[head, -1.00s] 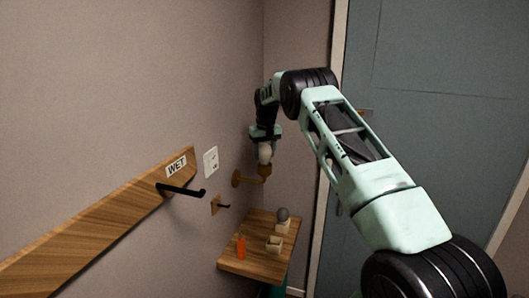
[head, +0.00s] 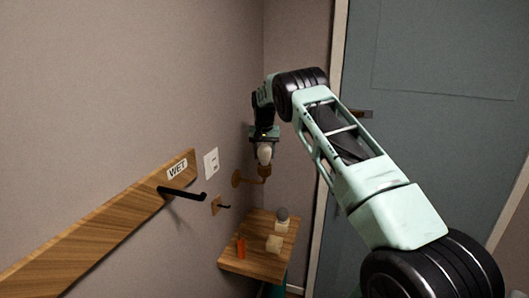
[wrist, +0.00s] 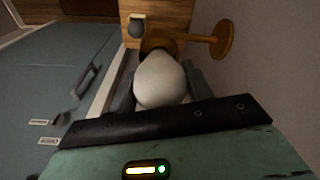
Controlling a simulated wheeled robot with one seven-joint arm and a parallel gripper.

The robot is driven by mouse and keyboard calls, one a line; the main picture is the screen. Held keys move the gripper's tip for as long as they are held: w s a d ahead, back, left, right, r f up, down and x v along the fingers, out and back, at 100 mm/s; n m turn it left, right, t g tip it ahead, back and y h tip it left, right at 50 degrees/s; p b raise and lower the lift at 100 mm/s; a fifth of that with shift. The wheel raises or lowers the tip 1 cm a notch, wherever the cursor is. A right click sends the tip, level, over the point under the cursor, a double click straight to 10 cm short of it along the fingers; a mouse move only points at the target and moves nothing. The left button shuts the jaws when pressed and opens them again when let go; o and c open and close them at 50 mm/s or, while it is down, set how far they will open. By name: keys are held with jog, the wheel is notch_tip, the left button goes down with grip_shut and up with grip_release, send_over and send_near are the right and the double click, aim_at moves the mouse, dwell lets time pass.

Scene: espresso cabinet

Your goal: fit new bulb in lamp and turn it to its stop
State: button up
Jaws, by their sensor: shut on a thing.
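The white bulb (head: 264,154) is held in my gripper (head: 264,145), just above the brass wall lamp (head: 251,177). In the wrist view the bulb (wrist: 161,82) fills the space between my gripper's two dark fingers (wrist: 161,90), which are shut on it. The bulb's base points down at the lamp's socket. The lamp's arm and round wall plate (wrist: 222,40) show beside it. The bulb hides most of the socket, so I cannot tell whether its base is seated in it.
Below the lamp is a small wooden shelf (head: 245,264) with a grey bulb (head: 283,214) on a light holder, a pale block-like holder (head: 274,243) and an orange item (head: 241,248). A wooden rail with black hooks (head: 180,192) and a switch plate (head: 211,163) are on the left wall. A grey door (head: 440,100) stands right.

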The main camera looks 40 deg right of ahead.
jog(key=o, duration=1.1)
jog(key=shift+r, duration=0.1)
jog(key=r+b, duration=0.1)
jog(key=r, duration=0.4)
jog(key=s+a+r+b, duration=0.1)
jog(key=r, duration=0.5)
jog(key=r+b, duration=0.1)
jog(key=r, duration=0.5)
jog(key=shift+s+a+b, duration=0.25)
jog(key=shift+b, duration=0.1)
